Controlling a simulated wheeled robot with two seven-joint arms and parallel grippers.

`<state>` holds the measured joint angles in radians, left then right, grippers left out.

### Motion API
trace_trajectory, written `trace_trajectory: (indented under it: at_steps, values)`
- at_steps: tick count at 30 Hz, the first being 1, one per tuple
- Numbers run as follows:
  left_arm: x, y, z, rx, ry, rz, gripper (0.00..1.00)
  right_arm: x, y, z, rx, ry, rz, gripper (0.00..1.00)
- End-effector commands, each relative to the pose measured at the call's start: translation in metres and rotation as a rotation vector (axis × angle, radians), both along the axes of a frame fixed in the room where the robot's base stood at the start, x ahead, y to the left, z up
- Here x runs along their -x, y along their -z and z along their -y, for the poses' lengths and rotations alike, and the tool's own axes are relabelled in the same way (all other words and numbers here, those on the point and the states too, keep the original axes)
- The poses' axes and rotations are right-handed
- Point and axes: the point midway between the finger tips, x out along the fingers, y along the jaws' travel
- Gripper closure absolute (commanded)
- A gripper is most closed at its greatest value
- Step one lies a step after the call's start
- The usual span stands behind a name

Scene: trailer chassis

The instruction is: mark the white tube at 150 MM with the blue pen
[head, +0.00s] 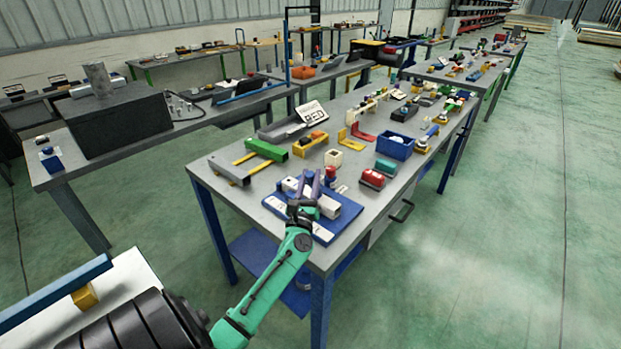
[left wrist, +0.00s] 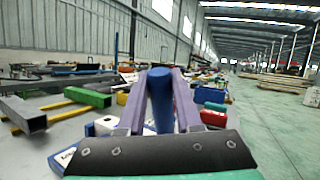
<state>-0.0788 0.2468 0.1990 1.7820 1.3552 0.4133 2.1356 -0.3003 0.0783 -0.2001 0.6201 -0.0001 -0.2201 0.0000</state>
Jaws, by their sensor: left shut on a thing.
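My left gripper (head: 310,182) is over a blue board (head: 347,214) at the near end of the workbench. In the left wrist view its purple fingers (left wrist: 159,76) are shut on a blue cylinder, the blue pen (left wrist: 160,105), which stands upright between them. A white tube (head: 328,207) lies across the board, partly hidden behind the gripper; its white end also shows in the left wrist view (left wrist: 106,124), left of the fingers. The pen's tip is hidden, so I cannot tell whether it touches the tube. No mark can be made out. My right gripper is not in view.
Green and yellow beams (head: 266,150) lie at the bench's left. A red block (head: 372,178), a green block (head: 386,166) and a blue bin (head: 395,145) stand to the right. A white connector block (head: 333,158) is behind the board.

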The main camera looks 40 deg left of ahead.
Motion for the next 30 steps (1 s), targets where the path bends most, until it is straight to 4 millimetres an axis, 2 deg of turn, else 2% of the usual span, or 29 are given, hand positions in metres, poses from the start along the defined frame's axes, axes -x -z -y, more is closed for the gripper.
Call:
trace_trajectory:
  at_steps: [3,30]
  values:
    - [0.000,-0.014,0.000,0.000,0.000,0.001,1.00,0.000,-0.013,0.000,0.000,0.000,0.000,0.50]
    - [0.000,-0.078,0.000,0.000,-0.001,0.003,1.00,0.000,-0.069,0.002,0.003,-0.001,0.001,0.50]
